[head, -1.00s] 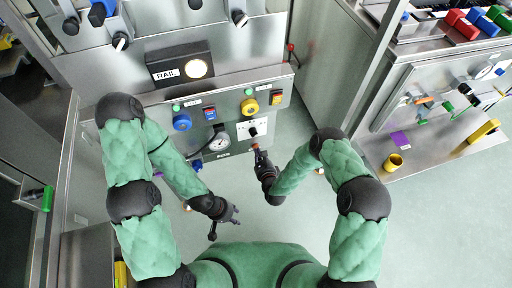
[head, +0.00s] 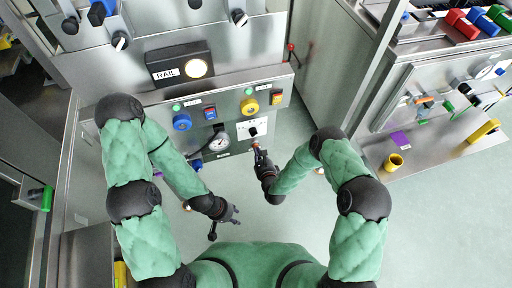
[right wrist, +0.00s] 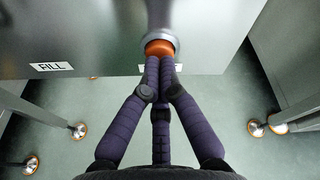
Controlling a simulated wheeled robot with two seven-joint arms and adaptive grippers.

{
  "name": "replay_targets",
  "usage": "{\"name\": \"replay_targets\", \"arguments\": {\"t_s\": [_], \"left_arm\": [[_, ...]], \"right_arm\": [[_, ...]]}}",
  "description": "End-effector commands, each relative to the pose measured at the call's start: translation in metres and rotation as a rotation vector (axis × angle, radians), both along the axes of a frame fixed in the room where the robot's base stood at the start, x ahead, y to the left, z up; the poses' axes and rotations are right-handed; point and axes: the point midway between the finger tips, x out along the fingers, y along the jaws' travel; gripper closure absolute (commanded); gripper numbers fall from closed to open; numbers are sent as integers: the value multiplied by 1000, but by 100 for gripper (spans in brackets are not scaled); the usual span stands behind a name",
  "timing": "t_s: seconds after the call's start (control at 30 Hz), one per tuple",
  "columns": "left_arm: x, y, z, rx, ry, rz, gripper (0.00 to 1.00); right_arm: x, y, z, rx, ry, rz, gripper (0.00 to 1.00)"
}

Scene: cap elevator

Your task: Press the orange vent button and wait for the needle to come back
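The orange vent button (right wrist: 159,46) sits at the end of a grey collar under the panel edge in the right wrist view. In the head view the orange button (head: 255,146) is small and partly covered by my right gripper (head: 258,151). The right gripper's fingers (right wrist: 159,65) are shut together, empty, with their tips at the button; they appear to touch it. The round white gauge (head: 219,143) is left of the button; its needle is too small to read. My left gripper (head: 225,222) hangs open and empty above the floor, below the panel.
The panel also carries a blue knob (head: 182,122), a yellow knob (head: 249,106), rocker switches and a black knob (head: 252,131) on a white plate. A RAIL box (head: 180,68) is above.

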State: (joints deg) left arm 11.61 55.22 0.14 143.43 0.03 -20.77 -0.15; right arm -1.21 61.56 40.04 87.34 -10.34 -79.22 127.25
Motion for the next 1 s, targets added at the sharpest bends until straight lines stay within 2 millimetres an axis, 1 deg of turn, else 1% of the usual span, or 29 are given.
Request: {"name": "replay_targets", "arguments": {"t_s": [1.0], "left_arm": [[0, 0, -4, 0, 0, 0, 60]], "right_arm": [[7, 2, 0, 0, -1, 0, 100]]}}
